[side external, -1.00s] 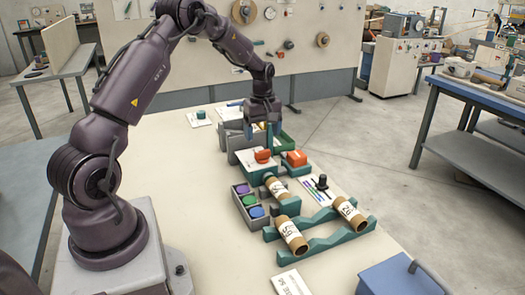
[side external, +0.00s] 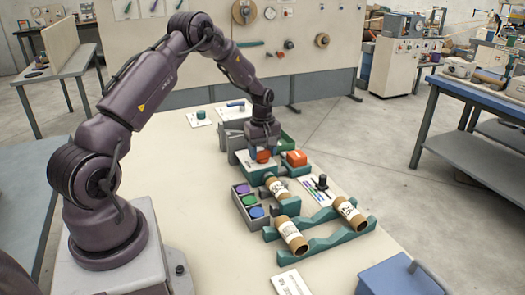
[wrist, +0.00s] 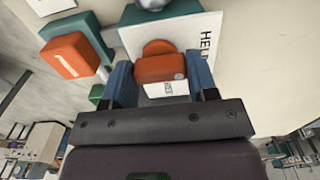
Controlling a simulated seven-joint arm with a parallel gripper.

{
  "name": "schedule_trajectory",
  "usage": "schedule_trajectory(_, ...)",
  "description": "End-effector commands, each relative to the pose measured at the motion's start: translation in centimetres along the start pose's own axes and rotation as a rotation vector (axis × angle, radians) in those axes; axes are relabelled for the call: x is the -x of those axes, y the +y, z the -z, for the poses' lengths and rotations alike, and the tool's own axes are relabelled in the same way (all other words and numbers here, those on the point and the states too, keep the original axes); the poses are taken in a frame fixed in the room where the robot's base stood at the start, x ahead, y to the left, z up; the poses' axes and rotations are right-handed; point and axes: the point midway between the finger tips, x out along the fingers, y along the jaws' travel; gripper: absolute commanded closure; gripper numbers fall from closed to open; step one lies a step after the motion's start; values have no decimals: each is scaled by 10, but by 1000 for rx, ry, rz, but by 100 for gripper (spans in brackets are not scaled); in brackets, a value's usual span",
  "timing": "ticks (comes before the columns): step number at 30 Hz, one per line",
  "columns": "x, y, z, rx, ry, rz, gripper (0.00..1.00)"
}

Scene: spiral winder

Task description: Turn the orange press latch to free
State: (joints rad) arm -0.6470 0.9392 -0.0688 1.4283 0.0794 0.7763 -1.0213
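The orange press latch (side external: 263,157) sits on a white card on the press at the table's far middle. In the wrist view the latch (wrist: 160,68) is an orange bar over a round orange base. The white card (wrist: 207,35) shows the letters "HEL"; a second label below the latch is mostly covered. My gripper (side external: 263,148) points down over the latch. In the wrist view my gripper (wrist: 162,78) is open, with one blue finger on each side of the bar. Any gap is very small, and I cannot tell if they touch.
A separate orange block (side external: 296,158) on a teal mount stands just right of the latch. Cardboard tubes (side external: 291,234) lie on teal racks nearer the camera. A grey tray (side external: 249,207) holds coloured discs.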

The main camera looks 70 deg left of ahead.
Motion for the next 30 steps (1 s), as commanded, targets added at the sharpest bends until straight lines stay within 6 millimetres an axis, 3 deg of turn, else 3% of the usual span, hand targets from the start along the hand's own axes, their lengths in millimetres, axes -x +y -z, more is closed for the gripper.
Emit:
schedule_trajectory(14, 1, 0, 0, -106, -1, 0, 70)
schedule_trajectory(30, 1, 0, 0, -584, -2, 0, 70)
